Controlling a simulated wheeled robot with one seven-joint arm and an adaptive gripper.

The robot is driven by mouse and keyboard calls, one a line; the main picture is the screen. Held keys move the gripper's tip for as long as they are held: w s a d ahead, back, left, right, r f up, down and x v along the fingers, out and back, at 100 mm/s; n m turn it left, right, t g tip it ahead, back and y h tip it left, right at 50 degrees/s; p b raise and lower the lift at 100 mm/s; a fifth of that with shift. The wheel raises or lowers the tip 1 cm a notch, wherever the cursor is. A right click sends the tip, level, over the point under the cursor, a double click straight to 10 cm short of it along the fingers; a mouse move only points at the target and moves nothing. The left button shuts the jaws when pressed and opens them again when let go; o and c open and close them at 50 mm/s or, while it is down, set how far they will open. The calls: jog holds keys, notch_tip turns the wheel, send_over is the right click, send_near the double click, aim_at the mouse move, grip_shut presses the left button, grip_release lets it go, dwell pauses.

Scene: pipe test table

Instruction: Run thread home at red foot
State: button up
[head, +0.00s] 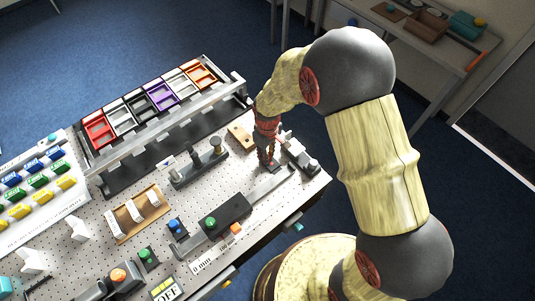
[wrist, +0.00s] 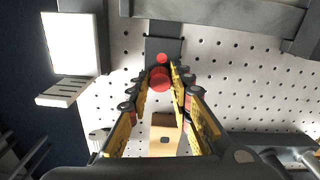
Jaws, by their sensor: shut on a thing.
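A red round part (wrist: 160,81) sits between the fingertips of my gripper (wrist: 160,74) in the wrist view. My gripper is shut on this part, with its yellow-padded fingers either side. A smaller red disc (wrist: 162,58) shows just beyond it, in front of a dark grey block (wrist: 163,46) on the pegboard. I cannot tell whether the two red pieces are joined, and no thread is visible. In the head view my gripper (head: 268,161) points down at the table's far right part, beside a dark grey fixture (head: 299,154); the red part is not clear there.
A wooden block (head: 240,137) lies close to my gripper, also in the wrist view (wrist: 165,140). A rack of coloured bins (head: 120,118) stands behind left. A black slide with a green knob (head: 222,218) lies in front. Bare pegboard (head: 225,190) lies between.

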jog(key=m, duration=0.5)
grip_shut()
jog(key=shift+m, duration=0.4)
jog(key=m, duration=0.4)
jog(key=shift+m, duration=0.3)
jog(key=shift+m, duration=0.5)
jog(key=m, duration=0.4)
